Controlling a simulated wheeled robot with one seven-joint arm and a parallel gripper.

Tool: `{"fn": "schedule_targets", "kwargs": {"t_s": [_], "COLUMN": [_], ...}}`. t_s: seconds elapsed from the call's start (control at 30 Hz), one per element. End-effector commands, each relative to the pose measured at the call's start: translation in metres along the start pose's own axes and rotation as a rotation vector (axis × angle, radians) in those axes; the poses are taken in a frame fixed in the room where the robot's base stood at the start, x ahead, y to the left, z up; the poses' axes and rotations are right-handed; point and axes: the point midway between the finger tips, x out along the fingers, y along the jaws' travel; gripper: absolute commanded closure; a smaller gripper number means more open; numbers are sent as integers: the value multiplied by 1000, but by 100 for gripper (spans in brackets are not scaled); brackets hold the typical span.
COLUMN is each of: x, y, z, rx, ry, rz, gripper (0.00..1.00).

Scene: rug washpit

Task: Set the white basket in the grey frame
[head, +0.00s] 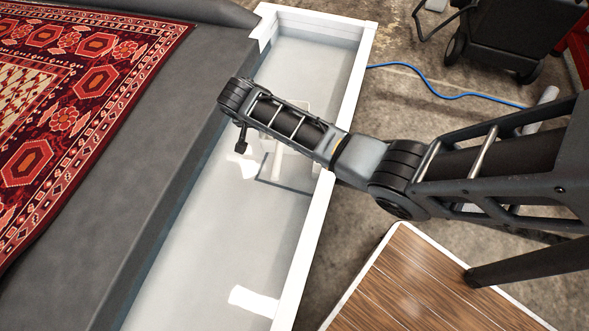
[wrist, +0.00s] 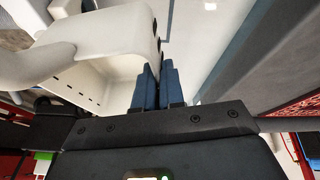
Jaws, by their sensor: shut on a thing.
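The white basket (wrist: 95,70) fills the upper left of the wrist view, with an open hollow and a thick rounded rim or handle. My gripper (wrist: 161,72) has its blue fingers close together at the basket's right edge and is shut on it. In the head view my arm hides most of the basket; a pale edge (head: 298,103) shows above the forearm. The grey frame (head: 285,188) shows as a dark thin outline in the white trough, below the arm, partly hidden by it. The basket appears apart from the frame, but its height is unclear.
The white-rimmed trough (head: 310,235) has a shiny, reflective floor. A dark padded ledge (head: 150,150) with a red patterned rug (head: 75,100) lies left. A wood-topped surface (head: 420,290) stands lower right. A blue hose (head: 440,90) and black cart (head: 510,35) are behind.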

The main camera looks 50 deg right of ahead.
Motion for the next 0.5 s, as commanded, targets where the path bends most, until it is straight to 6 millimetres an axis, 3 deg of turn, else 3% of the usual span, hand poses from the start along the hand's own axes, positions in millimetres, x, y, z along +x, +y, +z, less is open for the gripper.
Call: {"fn": "schedule_targets", "kwargs": {"t_s": [0.03, 0.2, 0.5], "x": [28, 69, 102], "y": [1, 9, 15], "z": [3, 1, 2], "rx": [30, 124, 189], "ry": [-1, -10, -19], "rz": [18, 65, 98], "gripper": [100, 100, 100]}}
